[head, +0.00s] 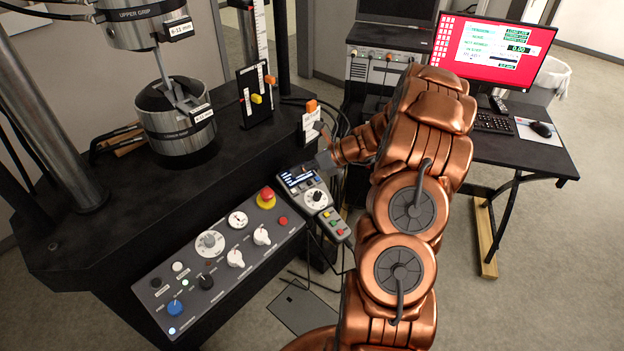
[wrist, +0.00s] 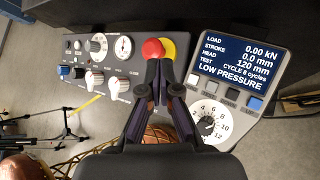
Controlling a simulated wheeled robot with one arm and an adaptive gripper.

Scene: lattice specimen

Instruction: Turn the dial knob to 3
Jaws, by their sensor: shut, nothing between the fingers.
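A round dial knob with a numbered white scale (wrist: 209,122) sits on the handheld control unit, below its screen, at the right of the wrist view. It also shows small in the head view (head: 316,196). Another white dial with a scale (wrist: 97,45) is on the grey panel, also in the head view (head: 210,243). I cannot tell exactly where either pointer is set. My gripper (wrist: 164,80) is shut and empty, left of the numbered knob and apart from it. In the head view my gripper (head: 322,161) is small, near the unit's upper edge.
The unit's screen (wrist: 238,65) reads LOW PRESSURE. A red emergency button (head: 266,194) with a yellow collar stands up from the grey panel (head: 225,285). The testing machine's grips (head: 176,115) are left; a desk with a monitor (head: 495,50) is right.

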